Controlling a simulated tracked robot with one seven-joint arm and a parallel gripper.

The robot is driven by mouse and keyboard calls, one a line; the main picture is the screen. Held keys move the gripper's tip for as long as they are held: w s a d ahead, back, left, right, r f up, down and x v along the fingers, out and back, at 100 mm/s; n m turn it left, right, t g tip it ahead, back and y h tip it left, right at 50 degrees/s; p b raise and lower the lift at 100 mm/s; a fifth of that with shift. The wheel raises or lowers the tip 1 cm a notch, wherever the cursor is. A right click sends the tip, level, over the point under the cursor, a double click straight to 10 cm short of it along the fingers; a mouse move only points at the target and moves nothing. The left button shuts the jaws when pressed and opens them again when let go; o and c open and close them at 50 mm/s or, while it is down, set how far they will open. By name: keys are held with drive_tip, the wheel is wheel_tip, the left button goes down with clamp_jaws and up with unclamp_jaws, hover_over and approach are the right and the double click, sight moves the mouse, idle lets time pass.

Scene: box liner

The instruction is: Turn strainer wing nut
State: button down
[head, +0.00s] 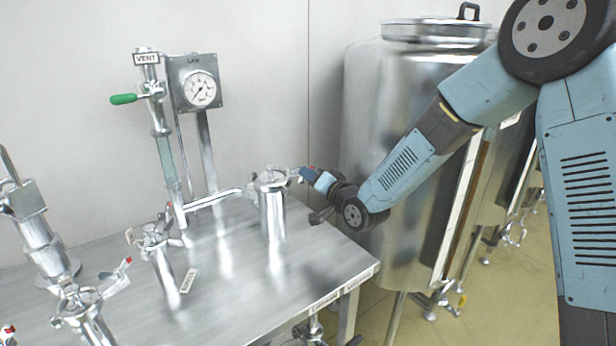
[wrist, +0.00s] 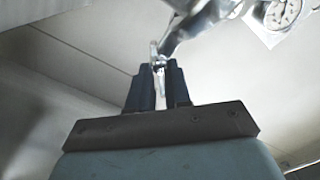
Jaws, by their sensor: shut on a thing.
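The strainer (head: 273,208) is an upright steel cylinder near the right end of the steel table, with a clamp around its lid. My gripper (head: 301,174) reaches in from the right at the level of the lid clamp. In the wrist view my gripper (wrist: 160,72) has its two dark fingers shut on a small thin metal piece, the wing nut (wrist: 154,52), which sticks out beyond the fingertips. The fingers hide part of the wing nut, and it is too small to make out in the head view. The clamp and pipework (wrist: 195,20) lie just beyond the fingertips.
A steel pipe (head: 214,197) runs left from the strainer. Other clamped fittings (head: 155,238) stand at left. A large steel tank (head: 400,130) is close behind my arm.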

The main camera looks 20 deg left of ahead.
drive_tip(key=shift+w+d+f+m, duration=0.1)
drive_tip(key=shift+m, duration=1.3)
drive_tip(key=shift+w+d+f+m, duration=0.1)
drive_tip(key=shift+w+d+m, duration=0.05)
drive_tip(key=shift+m, duration=1.25)
drive_tip(key=shift+w+d+f+m, duration=0.1)
drive_tip(key=shift+m, duration=1.3)
drive_tip(key=shift+s, duration=0.1)
drive_tip(key=c, duration=1.3)
unclamp_jaws()
drive_tip(key=shift+a, duration=0.1)
drive_tip(key=shift+o, duration=0.2)
drive_tip(key=v, duration=1.3)
drive_tip(key=shift+s+d, duration=0.2)
drive_tip(key=shift+d, duration=0.15)
